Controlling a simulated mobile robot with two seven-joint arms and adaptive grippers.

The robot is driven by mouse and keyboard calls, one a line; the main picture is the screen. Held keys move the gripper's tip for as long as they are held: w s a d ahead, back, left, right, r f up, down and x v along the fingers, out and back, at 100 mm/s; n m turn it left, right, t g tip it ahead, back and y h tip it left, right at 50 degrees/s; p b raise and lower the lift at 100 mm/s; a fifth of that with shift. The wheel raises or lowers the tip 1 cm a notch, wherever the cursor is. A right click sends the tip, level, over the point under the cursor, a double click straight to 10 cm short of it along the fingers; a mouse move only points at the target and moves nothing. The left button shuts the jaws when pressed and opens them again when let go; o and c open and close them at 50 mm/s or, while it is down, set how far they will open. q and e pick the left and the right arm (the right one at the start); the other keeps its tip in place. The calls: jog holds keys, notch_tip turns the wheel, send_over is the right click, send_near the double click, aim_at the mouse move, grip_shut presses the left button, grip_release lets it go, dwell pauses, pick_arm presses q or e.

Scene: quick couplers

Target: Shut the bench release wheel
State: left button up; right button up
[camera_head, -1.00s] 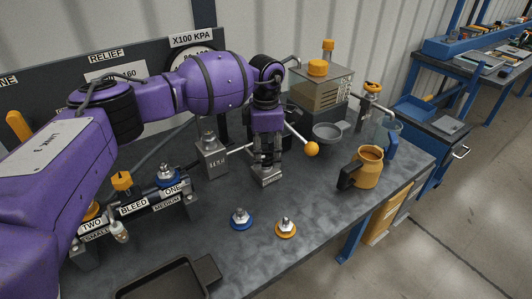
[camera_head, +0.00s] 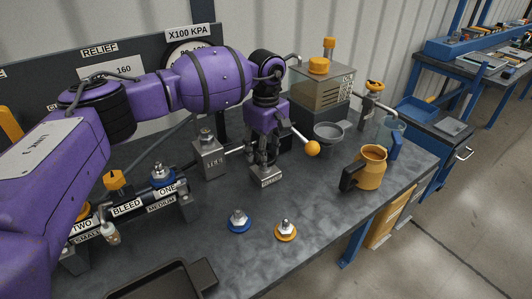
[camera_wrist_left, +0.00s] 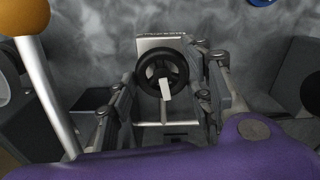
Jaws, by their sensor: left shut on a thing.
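The bench release wheel (camera_wrist_left: 162,75) is a small black handwheel with a light pointer bar across it, seen in the left wrist view between my fingers. It sits on a grey metal block (camera_head: 268,179) with a label plate on its front, standing on the bench. In the head view my fingers hide most of the wheel. My left gripper (camera_head: 265,153) reaches down over the block from above and is shut on the wheel, with one finger on each side of it. My right gripper is in neither view.
A lever with an orange ball (camera_head: 312,148) sticks out close right of my gripper. A grey block (camera_head: 208,158) stands just left, with a grey bowl (camera_head: 328,132) and an orange jug (camera_head: 368,168) to the right. Blue (camera_head: 238,220) and orange (camera_head: 285,230) couplers lie in front.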

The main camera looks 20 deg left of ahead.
pick_arm(q)
jog(key=shift+w+r+m, duration=0.1)
jog(key=shift+m, duration=1)
jog(key=o, duration=1.1)
jog(key=shift+d, duration=0.1)
notch_tip(320, 180, up, 12)
